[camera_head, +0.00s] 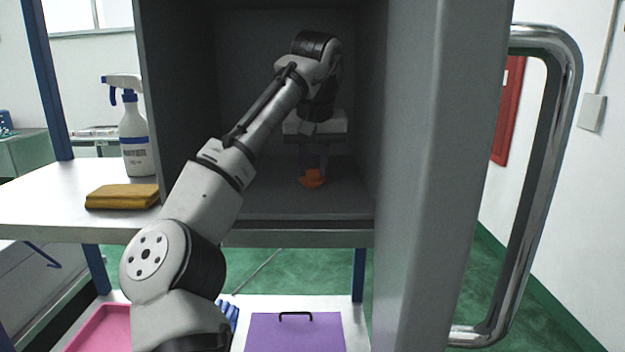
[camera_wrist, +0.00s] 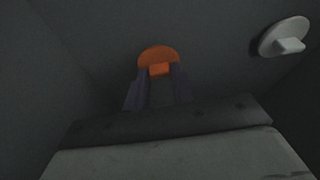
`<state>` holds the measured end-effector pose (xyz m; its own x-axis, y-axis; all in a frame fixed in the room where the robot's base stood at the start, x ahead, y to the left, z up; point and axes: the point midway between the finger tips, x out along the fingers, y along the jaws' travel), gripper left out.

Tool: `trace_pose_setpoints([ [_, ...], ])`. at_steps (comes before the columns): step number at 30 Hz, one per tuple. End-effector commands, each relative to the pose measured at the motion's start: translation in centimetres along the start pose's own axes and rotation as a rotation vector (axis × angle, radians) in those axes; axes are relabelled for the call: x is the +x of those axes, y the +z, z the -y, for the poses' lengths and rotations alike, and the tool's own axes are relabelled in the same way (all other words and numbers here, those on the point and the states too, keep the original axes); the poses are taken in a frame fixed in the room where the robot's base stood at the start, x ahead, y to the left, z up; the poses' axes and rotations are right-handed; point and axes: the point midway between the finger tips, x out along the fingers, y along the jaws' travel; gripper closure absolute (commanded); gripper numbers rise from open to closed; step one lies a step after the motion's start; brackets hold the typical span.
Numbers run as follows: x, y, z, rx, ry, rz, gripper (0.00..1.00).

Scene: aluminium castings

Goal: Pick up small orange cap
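The small orange cap (camera_head: 313,180) sits on the floor of the dark grey box, towards its right side. My gripper (camera_head: 318,172) reaches down into the box, with its fingers at the cap. In the wrist view, the cap (camera_wrist: 158,55) shows as a round orange disc with a raised block. The dark fingers of my gripper (camera_wrist: 158,74) stand one on each side of that block. Whether they touch it is too dark to tell. The cap appears to rest on the box floor.
A light grey disc with a raised block (camera_wrist: 286,38) lies right of the cap in the wrist view. The grey box walls (camera_head: 182,90) close in around my arm. A spray bottle (camera_head: 135,135) and a folded yellow cloth (camera_head: 122,197) are on the white shelf outside, left.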

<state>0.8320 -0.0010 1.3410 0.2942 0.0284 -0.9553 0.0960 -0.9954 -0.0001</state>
Motion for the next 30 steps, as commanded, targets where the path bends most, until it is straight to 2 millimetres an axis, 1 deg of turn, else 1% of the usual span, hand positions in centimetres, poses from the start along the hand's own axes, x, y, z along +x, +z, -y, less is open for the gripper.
trace_pose_setpoints([
  [1, 0.0, 0.0, 0.0, 0.000, 0.000, 0.000, 0.82],
  [3, 0.0, 0.0, 0.0, 0.000, 0.000, 0.000, 0.91],
  [5, 0.0, 0.0, 0.0, 0.000, 0.000, 0.000, 0.98],
  [14, -0.1, 0.0, 0.0, 0.000, 0.000, 0.000, 0.98],
  [19, -0.6, -0.2, 0.0, -0.002, -0.001, -0.001, 0.98],
  [23, -1.5, -0.4, 0.0, -0.001, 0.000, -0.002, 0.98],
  [28, -3.8, -1.1, -0.1, -0.002, 0.000, -0.003, 0.98],
  [30, -3.3, -0.4, 1.8, -0.007, -0.003, -0.002, 0.98],
])
